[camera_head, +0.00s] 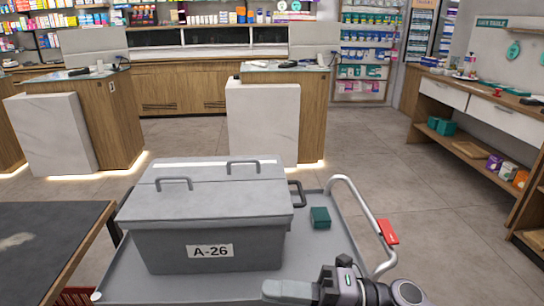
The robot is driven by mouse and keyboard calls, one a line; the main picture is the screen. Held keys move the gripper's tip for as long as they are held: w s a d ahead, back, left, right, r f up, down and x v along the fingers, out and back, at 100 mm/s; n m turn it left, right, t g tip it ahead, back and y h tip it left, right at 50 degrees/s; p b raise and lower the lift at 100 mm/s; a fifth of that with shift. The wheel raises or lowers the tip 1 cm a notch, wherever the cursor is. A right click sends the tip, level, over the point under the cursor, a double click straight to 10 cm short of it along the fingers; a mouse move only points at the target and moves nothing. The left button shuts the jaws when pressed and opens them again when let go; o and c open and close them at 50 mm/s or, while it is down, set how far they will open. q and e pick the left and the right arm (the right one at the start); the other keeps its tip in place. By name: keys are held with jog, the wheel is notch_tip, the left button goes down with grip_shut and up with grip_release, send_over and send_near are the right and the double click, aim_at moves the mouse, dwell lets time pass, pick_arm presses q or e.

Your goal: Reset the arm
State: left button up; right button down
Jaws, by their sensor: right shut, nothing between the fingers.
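My right gripper (290,291) comes in at the bottom of the head view, over the near right part of a grey cart (318,262). It is shut and empty, with its fingers pointing left. It is in front of a grey lidded box (170,240) labelled A-26, and I cannot tell whether it touches the cart. My left gripper is not in view.
A small dark green box (320,217) sits on the cart, right of the grey box. The cart has a curved handle (352,200) with a red tag (388,231). A dark table (40,245) is at the left. Counters (300,110) stand ahead; floor right is clear.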

jog(key=w+d+f+m+t+h, duration=0.1)
jog(key=d+f+m+t+h, duration=0.2)
jog(key=m+t, duration=0.35)
jog(key=w+d+f+m+t+h+p, duration=0.1)
jog(key=d+f+m+t+h, duration=0.25)
jog(key=m, duration=0.55)
jog(key=w+d+f+m+t+h, duration=0.1)
jog(key=d+f+m+t+h, duration=0.3)
jog(key=m, duration=0.4)
jog(key=s+d+f+m+g+h, duration=0.2)
jog(key=s+d+f+m+h, duration=0.1)
jog(key=s+d+f+m, duration=0.1)
jog(key=s+d+f+m+g+h+p, duration=0.1)
jog(key=s+d+f+m+g+h, duration=0.2)
jog(key=s+f, duration=0.6)
jog(key=d+f+m, duration=0.1)
jog(key=m, duration=0.1)
jog(key=shift+s+d+f+m, duration=0.2)
jog(key=shift+d+f+m, duration=0.05)
jog(key=shift+m, duration=0.1)
jog(key=shift+w+a+h, duration=0.1)
jog(key=shift+h, duration=0.15)
